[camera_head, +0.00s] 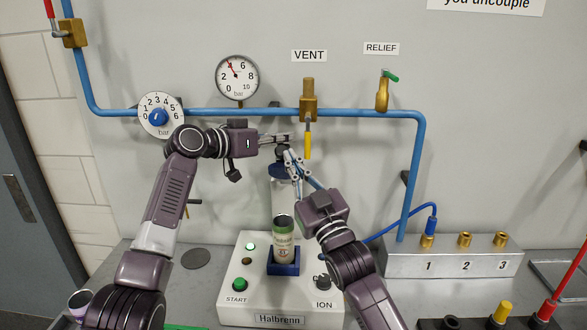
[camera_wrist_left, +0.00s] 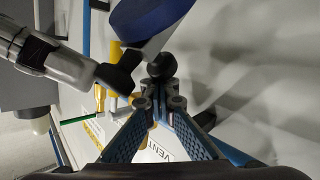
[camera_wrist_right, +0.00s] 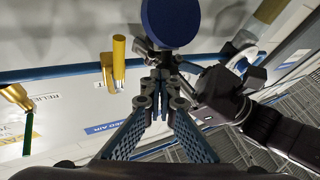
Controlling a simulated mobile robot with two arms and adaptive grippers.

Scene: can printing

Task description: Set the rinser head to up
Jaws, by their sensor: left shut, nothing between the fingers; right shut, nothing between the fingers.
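The rinser head (camera_head: 280,170) is a dark blue disc at the top of a pale post behind the can, above the white rinser box (camera_head: 238,305). Its blue disc also shows large in the left wrist view (camera_wrist_left: 148,16) and the right wrist view (camera_wrist_right: 171,22). My left gripper (camera_head: 289,137) is shut and empty, just above the head. My right gripper (camera_head: 287,155) is shut and empty, beside the head at its upper right. I cannot tell whether either touches it.
Blue pipe (camera_head: 220,112) runs along the wall behind, with the yellow-handled vent valve (camera_head: 308,143) close to both grippers. A regulator dial (camera_head: 160,115) and gauge (camera_head: 237,77) are at left. A numbered coupling block (camera_head: 455,262) stands at right. Both forearms are close together over the rinser.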

